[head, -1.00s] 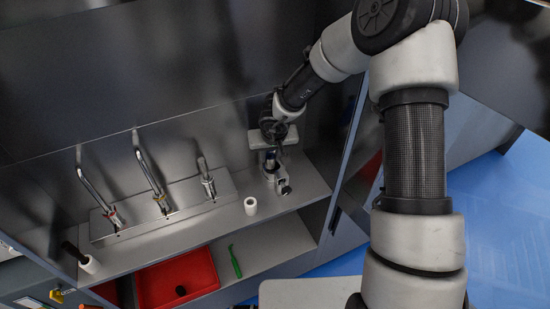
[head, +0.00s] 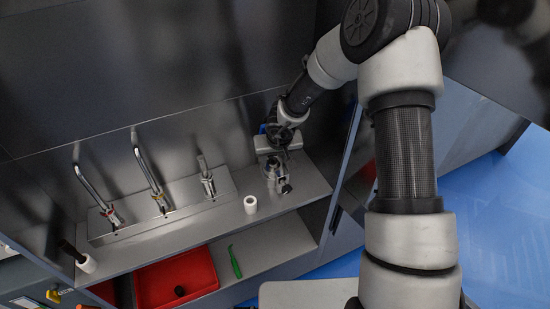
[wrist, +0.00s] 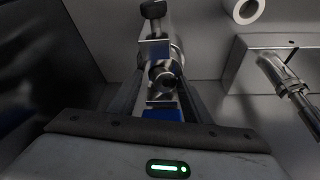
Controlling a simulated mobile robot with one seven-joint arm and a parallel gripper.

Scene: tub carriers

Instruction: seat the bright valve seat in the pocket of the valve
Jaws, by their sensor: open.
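The valve (head: 277,178) is a small metal body on the right end of the grey counter; a dark knob sticks out at its front. In the wrist view the valve (wrist: 155,48) lies straight ahead, with a round metal opening facing me. A bright metal ring (wrist: 164,73) shows at that opening and looks like the valve seat; I cannot tell how deep it sits. My gripper (head: 276,160) is over the back of the valve. Its fingers (wrist: 160,97) stand apart on either side of the bright part, without visible contact. A blue piece (wrist: 163,114) shows between them.
A white hollow cylinder (head: 250,204) stands left of the valve. Several bent metal taps rise from a plate (head: 182,220) further left. A red bin (head: 176,278) and a green tool (head: 234,262) lie on the lower shelf. A dark wall stands close behind.

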